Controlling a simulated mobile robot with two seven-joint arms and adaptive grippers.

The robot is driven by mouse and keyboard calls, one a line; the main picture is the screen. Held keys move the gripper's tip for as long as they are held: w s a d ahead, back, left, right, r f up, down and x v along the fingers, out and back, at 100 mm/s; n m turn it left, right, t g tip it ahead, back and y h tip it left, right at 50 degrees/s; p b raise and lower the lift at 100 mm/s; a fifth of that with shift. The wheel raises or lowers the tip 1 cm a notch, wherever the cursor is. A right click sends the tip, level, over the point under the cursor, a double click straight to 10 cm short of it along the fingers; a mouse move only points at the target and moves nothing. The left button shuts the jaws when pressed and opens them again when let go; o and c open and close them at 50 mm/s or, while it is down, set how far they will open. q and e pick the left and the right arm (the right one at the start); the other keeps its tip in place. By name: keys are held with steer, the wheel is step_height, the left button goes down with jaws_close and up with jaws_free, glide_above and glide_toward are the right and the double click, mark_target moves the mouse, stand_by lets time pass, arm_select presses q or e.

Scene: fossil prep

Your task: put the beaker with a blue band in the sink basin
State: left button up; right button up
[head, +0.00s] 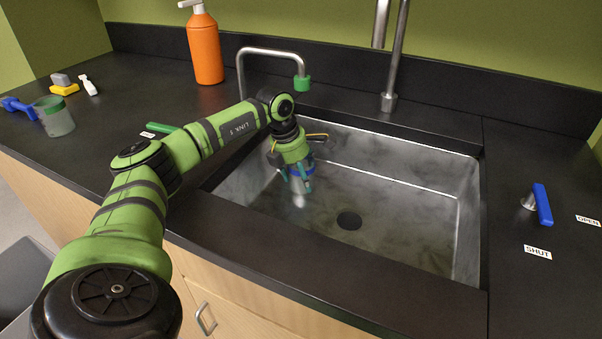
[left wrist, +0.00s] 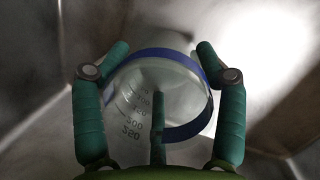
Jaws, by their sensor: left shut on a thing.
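The beaker with a blue band (head: 299,185) is clear and hangs inside the sink basin (head: 420,220), near its left side. My left gripper (head: 299,172) is shut on it from above. In the left wrist view the beaker (left wrist: 145,110) with its blue rim band and volume marks lies between the green fingers of my left gripper (left wrist: 155,75). The metal basin shows behind it. The head view does not clearly show whether the beaker's base touches the basin floor. My right gripper is not in view.
A beaker with a green band (head: 55,118) stands at the far left beside a blue tool (head: 18,107). An orange bottle (head: 205,48) stands behind. A green-tipped tap (head: 302,82) and a tall faucet (head: 390,98) rise at the sink's back. A blue-handled valve (head: 542,204) is at right.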

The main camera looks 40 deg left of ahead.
arm_select(q)
steer(key=shift+f, duration=0.1)
steer(key=o, duration=1.2)
steer(key=shift+o, duration=0.4)
steer(key=shift+r, duration=0.45)
steer(key=v, duration=0.6)
steer(key=shift+r, duration=0.4)
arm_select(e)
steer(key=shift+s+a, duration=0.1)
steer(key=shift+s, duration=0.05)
